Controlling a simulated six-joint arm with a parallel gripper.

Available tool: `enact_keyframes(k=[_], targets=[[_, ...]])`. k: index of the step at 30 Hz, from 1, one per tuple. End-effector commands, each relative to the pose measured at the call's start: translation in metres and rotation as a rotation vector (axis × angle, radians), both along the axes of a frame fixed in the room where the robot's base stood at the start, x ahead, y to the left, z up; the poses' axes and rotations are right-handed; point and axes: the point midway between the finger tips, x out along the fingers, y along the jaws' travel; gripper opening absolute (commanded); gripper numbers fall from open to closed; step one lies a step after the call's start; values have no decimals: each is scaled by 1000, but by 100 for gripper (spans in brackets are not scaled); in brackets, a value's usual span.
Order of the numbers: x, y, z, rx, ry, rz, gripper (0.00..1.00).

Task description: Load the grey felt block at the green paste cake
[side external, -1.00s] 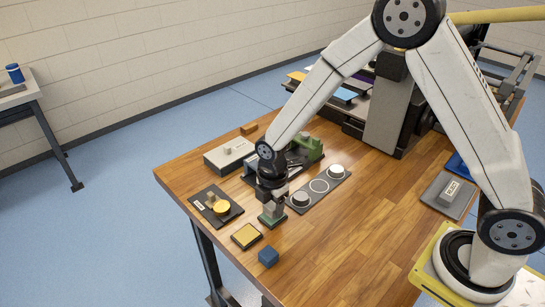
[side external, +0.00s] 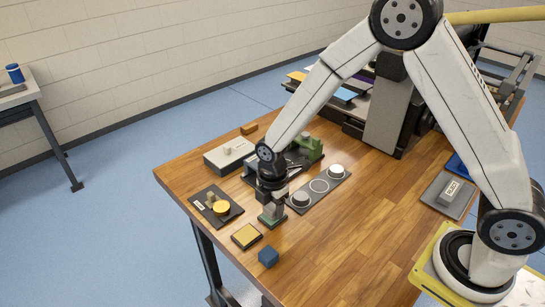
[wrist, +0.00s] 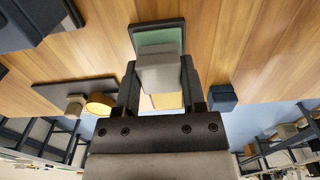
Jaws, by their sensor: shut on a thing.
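My gripper (side external: 272,203) points down near the table's front left edge. In the wrist view my gripper (wrist: 160,92) is shut on the grey felt block (wrist: 160,74), with a finger on each side. The green paste cake (wrist: 160,42) lies in a dark tray right by the block, partly hidden behind it. In the side view the green cake (side external: 265,219) shows at the foot of the gripper, mostly covered. The block is low over the cake; I cannot tell if they touch.
A yellow cake (side external: 246,235) in a dark tray and a blue cube (side external: 268,257) stand close in front. A black plate (side external: 229,214) with a round yellow piece is to the left. A grey strip with round dies (side external: 319,186) lies to the right. Bare wood (side external: 345,235) extends rightward.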

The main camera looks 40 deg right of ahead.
Motion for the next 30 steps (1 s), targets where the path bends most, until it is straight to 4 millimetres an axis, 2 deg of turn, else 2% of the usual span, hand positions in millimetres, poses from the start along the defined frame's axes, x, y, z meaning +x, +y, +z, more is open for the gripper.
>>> enact_keyframes(k=[30], targets=[[0, 0, -6, 0, 0, 0, 5]])
